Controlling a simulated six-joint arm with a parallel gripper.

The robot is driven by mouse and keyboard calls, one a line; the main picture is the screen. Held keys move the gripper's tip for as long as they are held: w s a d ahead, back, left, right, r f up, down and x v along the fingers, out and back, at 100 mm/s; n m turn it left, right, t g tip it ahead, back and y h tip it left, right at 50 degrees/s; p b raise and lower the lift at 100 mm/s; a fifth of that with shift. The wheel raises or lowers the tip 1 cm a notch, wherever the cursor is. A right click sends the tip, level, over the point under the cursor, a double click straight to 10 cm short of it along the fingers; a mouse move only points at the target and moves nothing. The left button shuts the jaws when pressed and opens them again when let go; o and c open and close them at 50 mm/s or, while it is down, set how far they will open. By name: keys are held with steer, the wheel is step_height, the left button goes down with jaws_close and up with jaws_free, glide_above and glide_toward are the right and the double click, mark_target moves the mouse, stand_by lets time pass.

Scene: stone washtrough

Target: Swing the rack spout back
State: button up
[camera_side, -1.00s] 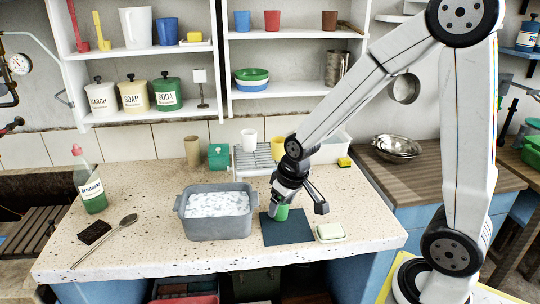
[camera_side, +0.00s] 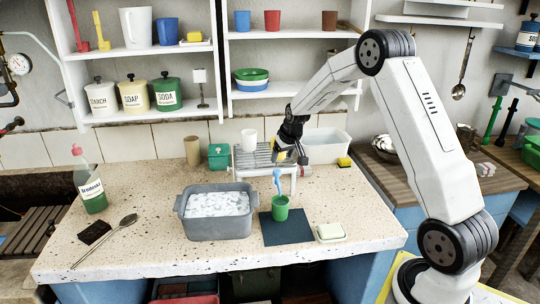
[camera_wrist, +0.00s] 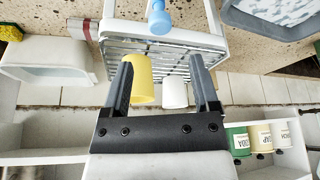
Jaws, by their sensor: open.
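The white dish rack (camera_side: 243,162) stands at the back of the counter, and its slatted top also shows in the wrist view (camera_wrist: 115,27). A small blue spout (camera_side: 277,178) is at the rack's front edge, pointing toward the green cup (camera_side: 281,212); it shows in the wrist view (camera_wrist: 159,18) too. The green cup stands upright on a dark blue mat (camera_side: 287,234). My gripper (camera_side: 290,160) is open over the rack's right part. In the wrist view its fingers (camera_wrist: 162,80) flank a yellow cup (camera_wrist: 141,78) and a white cup (camera_wrist: 174,93); I cannot tell whether either is touched.
A grey tub (camera_side: 218,231) of suds stands left of the mat. Soap (camera_side: 330,232) lies right of it. A white bin (camera_side: 326,146) stands right of the rack, with a yellow sponge (camera_side: 344,162) beside it. Shelves (camera_side: 285,33) hang above. The front right counter is clear.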

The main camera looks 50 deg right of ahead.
mark_target(277, 171)
steer(key=shift+f, duration=0.1)
steer(key=shift+x, duration=3.8)
jaws_close()
